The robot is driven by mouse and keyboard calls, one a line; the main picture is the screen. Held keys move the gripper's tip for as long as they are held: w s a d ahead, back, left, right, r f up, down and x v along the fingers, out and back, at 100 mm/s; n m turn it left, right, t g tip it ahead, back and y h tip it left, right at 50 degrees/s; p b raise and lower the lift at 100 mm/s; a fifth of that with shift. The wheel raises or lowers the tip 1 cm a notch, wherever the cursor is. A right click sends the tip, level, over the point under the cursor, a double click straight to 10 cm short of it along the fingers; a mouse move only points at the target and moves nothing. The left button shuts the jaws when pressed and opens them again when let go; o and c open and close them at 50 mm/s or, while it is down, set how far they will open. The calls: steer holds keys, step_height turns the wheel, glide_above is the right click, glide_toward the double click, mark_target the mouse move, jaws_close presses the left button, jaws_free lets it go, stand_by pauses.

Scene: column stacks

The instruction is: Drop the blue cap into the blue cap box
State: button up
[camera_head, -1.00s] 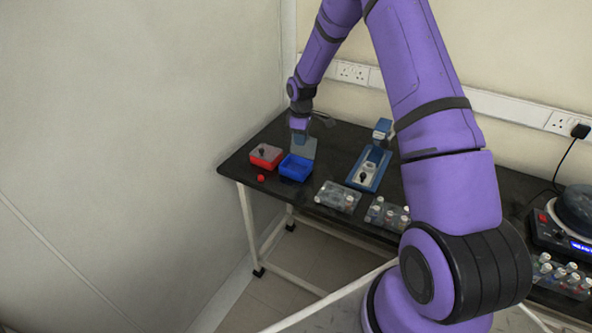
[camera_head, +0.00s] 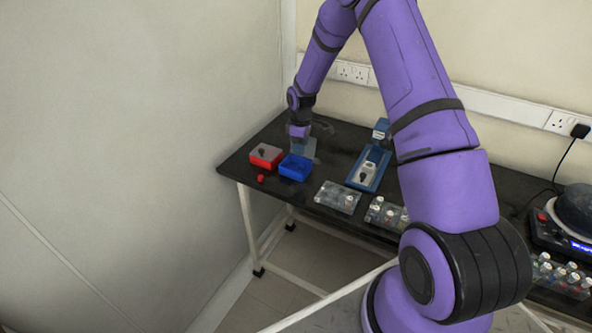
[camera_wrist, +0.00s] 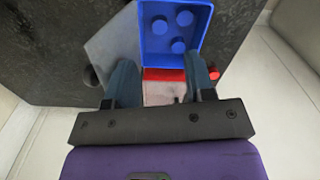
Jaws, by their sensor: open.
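The blue cap box (camera_head: 295,168) is an open blue tray on the black bench, and it also shows at the top of the wrist view (camera_wrist: 148,48).
A red box (camera_head: 266,155) stands left of the blue box, with a small red cap (camera_head: 261,178) in front. A grey plate (camera_wrist: 110,45) lies beside the blue box. Racks of vials (camera_head: 338,197) and a blue-based device (camera_head: 369,170) stand to the right. The bench's left edge is close.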

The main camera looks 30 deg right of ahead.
step_height(320, 180, up, 11)
steer(key=shift+f, duration=0.15)
stand_by(0.4)
steer(key=s+a+r+m+t+h, duration=0.1)
steer(key=s+a+r+m, duration=0.15)
steer(key=s+r, duration=0.8)
steer(key=s+a+r+m+t, duration=0.2)
steer(key=s+a+r, duration=0.35)
steer(key=r, duration=0.85)
steer(key=s+a+r+m+t, duration=0.1)
steer(key=s+r+m, duration=0.1)
steer(key=s, duration=1)
steer(key=s+a+r+m+t+y, duration=0.1)
steer(key=s+r+m, duration=0.2)
steer(key=s, duration=1)
steer(key=shift+s, duration=0.15)
steer(key=shift+a, duration=0.1)
